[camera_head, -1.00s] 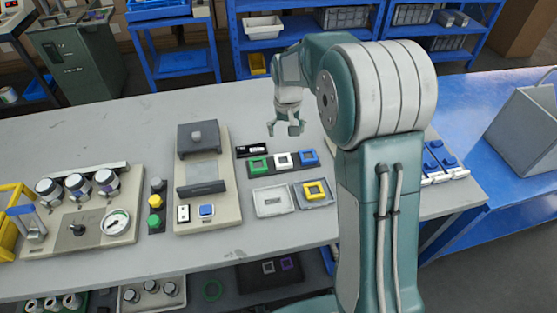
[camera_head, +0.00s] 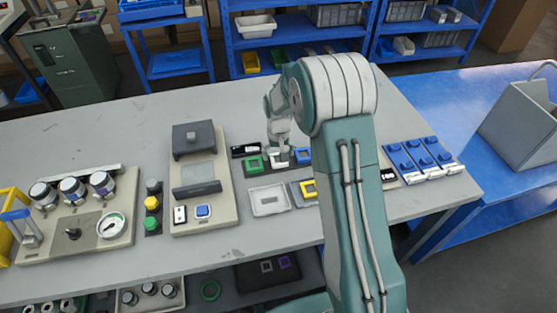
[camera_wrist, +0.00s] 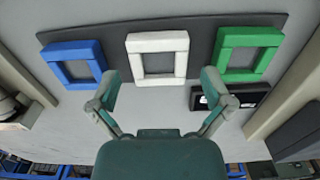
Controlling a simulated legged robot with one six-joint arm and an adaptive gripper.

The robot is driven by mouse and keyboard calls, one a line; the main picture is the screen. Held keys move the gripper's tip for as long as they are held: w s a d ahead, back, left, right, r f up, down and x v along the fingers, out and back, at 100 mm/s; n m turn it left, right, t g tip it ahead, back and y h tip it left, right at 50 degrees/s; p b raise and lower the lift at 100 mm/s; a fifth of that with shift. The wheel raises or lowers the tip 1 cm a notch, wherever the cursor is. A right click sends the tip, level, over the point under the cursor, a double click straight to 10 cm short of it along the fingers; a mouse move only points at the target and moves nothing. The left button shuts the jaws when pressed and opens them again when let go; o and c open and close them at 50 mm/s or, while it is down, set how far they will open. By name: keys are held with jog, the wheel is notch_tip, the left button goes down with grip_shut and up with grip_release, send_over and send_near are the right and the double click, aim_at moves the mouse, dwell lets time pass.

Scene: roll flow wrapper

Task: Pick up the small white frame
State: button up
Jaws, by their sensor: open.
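The small white frame (camera_wrist: 158,40) lies on a dark strip (camera_wrist: 200,58) between a blue frame (camera_wrist: 52,62) and a green frame (camera_wrist: 262,42). My gripper (camera_wrist: 160,90) is open, with its two fingers spread just short of the white frame's near edge in the wrist view. In the head view, my gripper (camera_head: 279,150) is low over the strip at the white frame (camera_head: 279,160), which it partly hides. Nothing is between the fingers. Whether they touch the frame I cannot tell.
In the head view the green frame (camera_head: 253,165) and blue frame (camera_head: 304,155) flank the white one closely. A panel with a dark block (camera_head: 193,137) stands left.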

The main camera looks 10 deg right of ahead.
jog(key=shift+f, duration=0.65)
jog(key=c, duration=0.9)
